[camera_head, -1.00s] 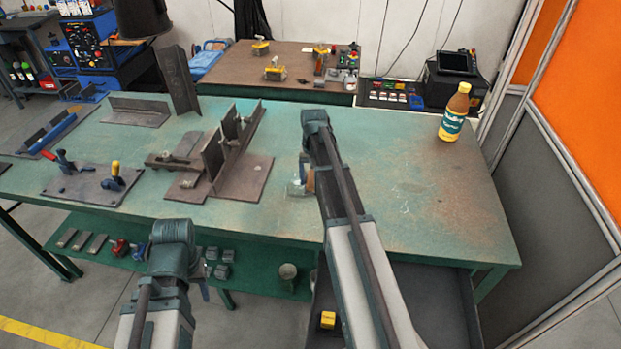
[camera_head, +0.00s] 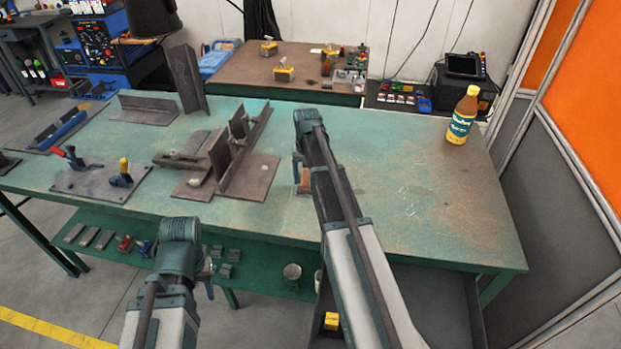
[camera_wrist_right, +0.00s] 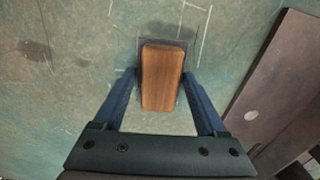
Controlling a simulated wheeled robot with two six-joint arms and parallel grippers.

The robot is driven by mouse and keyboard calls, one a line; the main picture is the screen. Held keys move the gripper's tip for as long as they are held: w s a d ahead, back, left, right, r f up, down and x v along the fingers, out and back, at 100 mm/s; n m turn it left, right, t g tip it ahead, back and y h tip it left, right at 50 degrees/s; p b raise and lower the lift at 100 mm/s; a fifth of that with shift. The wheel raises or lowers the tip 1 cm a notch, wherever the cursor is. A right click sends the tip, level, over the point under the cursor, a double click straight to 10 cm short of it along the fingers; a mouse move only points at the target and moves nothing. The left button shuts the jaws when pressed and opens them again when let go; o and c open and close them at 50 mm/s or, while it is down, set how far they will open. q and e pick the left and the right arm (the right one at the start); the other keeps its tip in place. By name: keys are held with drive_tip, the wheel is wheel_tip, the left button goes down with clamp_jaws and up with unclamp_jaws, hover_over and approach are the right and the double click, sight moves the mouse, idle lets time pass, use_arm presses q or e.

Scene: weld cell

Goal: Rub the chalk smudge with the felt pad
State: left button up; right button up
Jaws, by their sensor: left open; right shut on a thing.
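The felt pad, a wooden block with a thin grey layer beneath, is between the blue fingers of my right gripper (camera_wrist_right: 160,88) in the right wrist view; its brown wood (camera_wrist_right: 162,75) faces up. In the head view, my right gripper (camera_head: 301,178) holds it over the green table, right of the steel fixture, partly hidden by my arm. I cannot tell whether the felt touches the table. Thin white chalk lines (camera_wrist_right: 204,22) show beside the pad's far end in the wrist view; any smudge under the pad is hidden. My left gripper (camera_head: 208,280) is open and empty at the table's front edge.
A steel fixture (camera_head: 264,170) stands left of the pad, its plate (camera_wrist_right: 285,90) close by in the wrist view. A clamp plate (camera_head: 85,180) lies further left. A bottle (camera_head: 463,118) stands at the back right.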

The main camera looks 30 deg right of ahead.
drive_tip(key=shift+w+a, duration=1.15)
drive_tip(key=shift+a, duration=0.3)
drive_tip(key=shift+r, duration=0.1)
wheel_tip(320, 180, up, 6)
drive_tip(key=p, duration=0.6)
drive_tip(key=shift+s+d, duration=0.1)
wheel_tip(320, 180, up, 3)
drive_tip(key=p, duration=0.3)
drive_tip(key=shift+f+b, duration=0.5)
drive_tip(key=shift+f, duration=0.15)
